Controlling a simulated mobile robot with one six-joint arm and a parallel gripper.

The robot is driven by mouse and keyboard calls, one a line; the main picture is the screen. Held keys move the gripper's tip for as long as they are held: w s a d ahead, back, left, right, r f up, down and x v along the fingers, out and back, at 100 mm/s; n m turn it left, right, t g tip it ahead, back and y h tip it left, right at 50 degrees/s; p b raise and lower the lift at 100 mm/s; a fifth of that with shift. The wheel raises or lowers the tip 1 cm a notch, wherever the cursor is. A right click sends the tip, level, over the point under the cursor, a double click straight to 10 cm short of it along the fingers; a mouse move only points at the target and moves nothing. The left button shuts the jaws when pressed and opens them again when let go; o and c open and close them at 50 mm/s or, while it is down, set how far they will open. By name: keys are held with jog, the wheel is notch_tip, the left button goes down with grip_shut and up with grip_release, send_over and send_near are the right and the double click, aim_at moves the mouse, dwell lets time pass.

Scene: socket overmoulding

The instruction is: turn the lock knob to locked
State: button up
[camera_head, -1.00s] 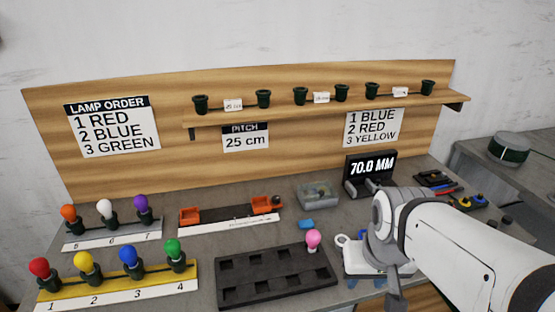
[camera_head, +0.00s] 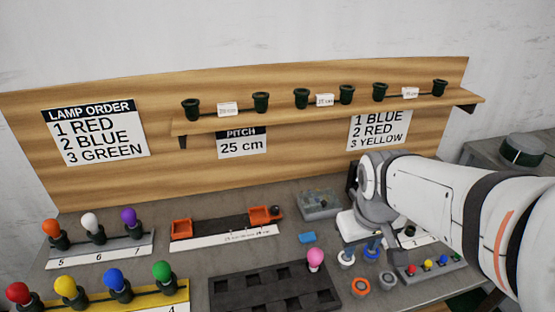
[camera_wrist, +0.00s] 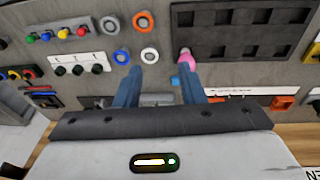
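The jig (camera_head: 222,240) on the bench has an orange block at each end and a white scale along its front. A small dark knob (camera_head: 277,213) sits at its right end beside the right orange block (camera_head: 259,215); which way it is turned is too small to tell. My gripper (camera_head: 361,247) is right of the jig, above the coloured rings. In the wrist view my gripper (camera_wrist: 160,78) has its two blue fingers apart, with nothing between them.
Bulb racks (camera_head: 100,252) are at left. A shelf (camera_head: 330,113) overhangs behind.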

jog(key=w+a+n+h+p, duration=0.1)
jog(key=w+a+n+p, duration=0.25)
jog(key=w+n, duration=0.55)
jog(key=n+h+p, duration=0.2)
jog(key=n+p, duration=0.4)
jog(key=n, duration=0.8)
send_near(275, 208)
jog(key=shift+s+d+f+t, duration=0.1)
jog(key=shift+s+d+t, duration=0.2)
jog(key=shift+s+d, duration=0.1)
jog(key=shift+w+a+f+n, duration=0.1)
jog(key=shift+w+f+n, duration=0.1)
jog(key=shift+f+n, duration=0.35)
jog(key=p+x, duration=0.1)
jog(key=x, duration=0.6)
jog(key=shift+w+a+f, duration=0.1)
jog(key=shift+f, duration=0.05)
jog(key=shift+c, duration=0.3)
